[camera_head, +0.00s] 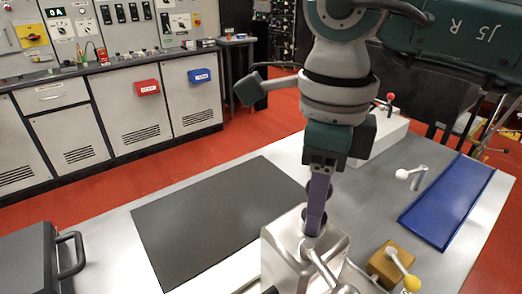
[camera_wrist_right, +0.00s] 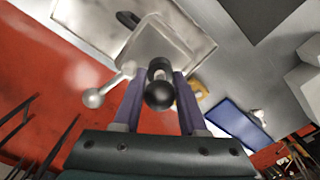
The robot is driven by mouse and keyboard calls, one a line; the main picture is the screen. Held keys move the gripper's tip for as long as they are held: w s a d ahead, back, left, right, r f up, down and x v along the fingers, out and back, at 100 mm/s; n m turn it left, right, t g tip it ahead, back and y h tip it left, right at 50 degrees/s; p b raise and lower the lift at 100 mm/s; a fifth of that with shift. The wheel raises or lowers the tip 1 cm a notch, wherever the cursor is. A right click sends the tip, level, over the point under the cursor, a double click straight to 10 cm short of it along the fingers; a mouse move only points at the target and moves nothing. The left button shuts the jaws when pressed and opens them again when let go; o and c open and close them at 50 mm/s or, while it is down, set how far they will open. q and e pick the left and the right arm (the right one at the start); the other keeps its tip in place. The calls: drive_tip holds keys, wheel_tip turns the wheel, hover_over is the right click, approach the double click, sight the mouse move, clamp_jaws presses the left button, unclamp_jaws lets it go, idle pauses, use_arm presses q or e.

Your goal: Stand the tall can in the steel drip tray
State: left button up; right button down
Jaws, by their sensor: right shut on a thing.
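My right gripper (camera_head: 314,222) points down at the front of the table. Its purple fingers are shut on a dark, round-ended knob (camera_wrist_right: 160,92), also seen in the right wrist view between the fingers (camera_wrist_right: 158,85). My left gripper is out of view.
A dark mat (camera_head: 210,215) lies left of the gripper. A blue tray (camera_head: 447,205) lies at the right. A tan block with a yellow-knobbed lever (camera_head: 385,263) stands close right of the steel body. A dark case with a handle (camera_head: 30,262) is at lower left.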

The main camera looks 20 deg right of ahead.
drive_tip(key=shift+c, duration=2.3)
unclamp_jaws()
drive_tip(key=shift+r+p, duration=0.2)
drive_tip(key=shift+p, duration=0.1)
drive_tip(key=shift+r, duration=0.3)
wheel_tip(320, 180, up, 11)
drive_tip(key=b, duration=0.2)
drive_tip(key=shift+f+b, duration=0.1)
drive_tip(key=shift+b, duration=0.2)
drive_tip(key=shift+r, duration=0.3)
